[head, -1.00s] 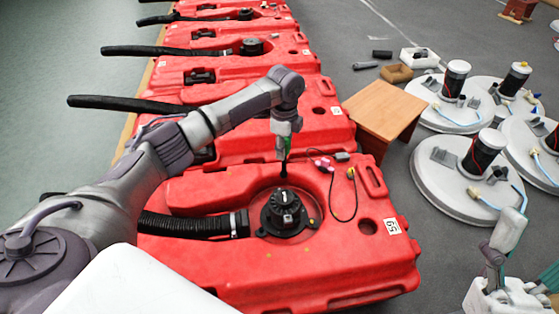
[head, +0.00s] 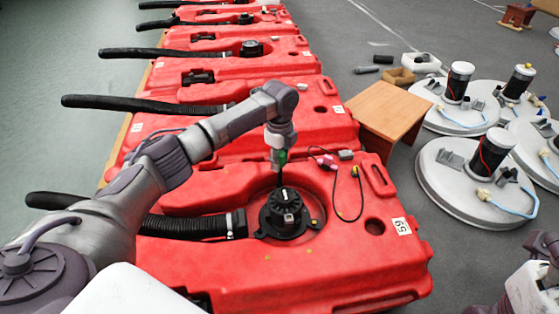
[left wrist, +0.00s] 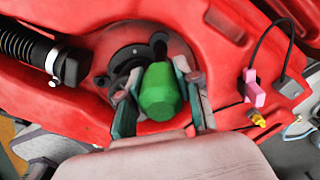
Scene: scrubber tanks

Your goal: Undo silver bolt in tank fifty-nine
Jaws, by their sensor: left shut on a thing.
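Tank fifty-nine (head: 330,262) is the nearest red tank, with a white "59" label (head: 402,227). A round black motor unit (head: 287,217) sits in its recess; it shows partly in the left wrist view (left wrist: 125,62). I cannot make out the silver bolt for certain. My left gripper (head: 279,160) is above the unit, shut on a green-handled tool (left wrist: 160,92). The tool's dark shaft points down at the back edge of the unit; I cannot tell whether it touches. Part of my right arm shows at the bottom right, without visible fingertips.
A black hose (head: 190,226) joins the recess from the left. A thin cable with a yellow connector (head: 355,170) and a pink connector (head: 326,161) lie right of the unit. More red tanks stand behind. A wooden stool (head: 388,108) and round white scrubber decks (head: 470,180) stand to the right.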

